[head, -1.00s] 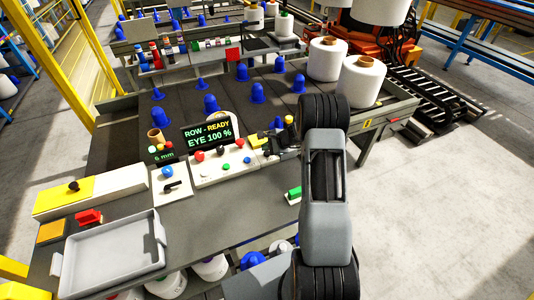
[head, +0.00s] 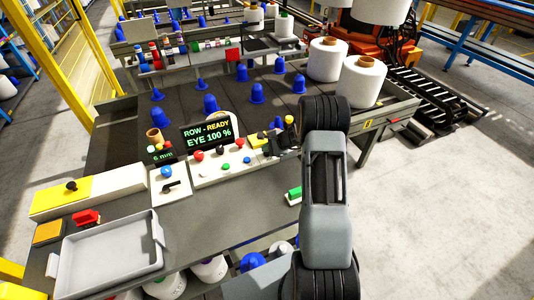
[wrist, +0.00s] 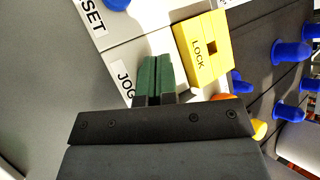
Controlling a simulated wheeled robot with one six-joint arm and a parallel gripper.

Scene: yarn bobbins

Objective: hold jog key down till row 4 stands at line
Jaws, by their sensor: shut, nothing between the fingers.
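My gripper (wrist: 155,78) is shut and empty, its two green-padded fingers side by side. In the wrist view its tips lie over the white panel beside the JOG label (wrist: 125,86); the jog key is not clearly seen, and I cannot tell whether it is touched or pressed. The yellow LOCK block (wrist: 197,45) is just right of the tips. In the head view my gripper (head: 270,149) is at the right end of the control panel (head: 225,168). The display (head: 207,136) reads "ROW - READY" and "EYE 100 %". Blue bobbin cones (head: 210,104) stand in rows on the dark belt (head: 180,118).
A small readout (head: 162,155) shows "6 mm". A box with a lever (head: 172,185) and a grey tray (head: 110,250) lie to the left. A green-topped block (head: 294,193) is near the table edge. White yarn cones (head: 360,80) stand behind my arm.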

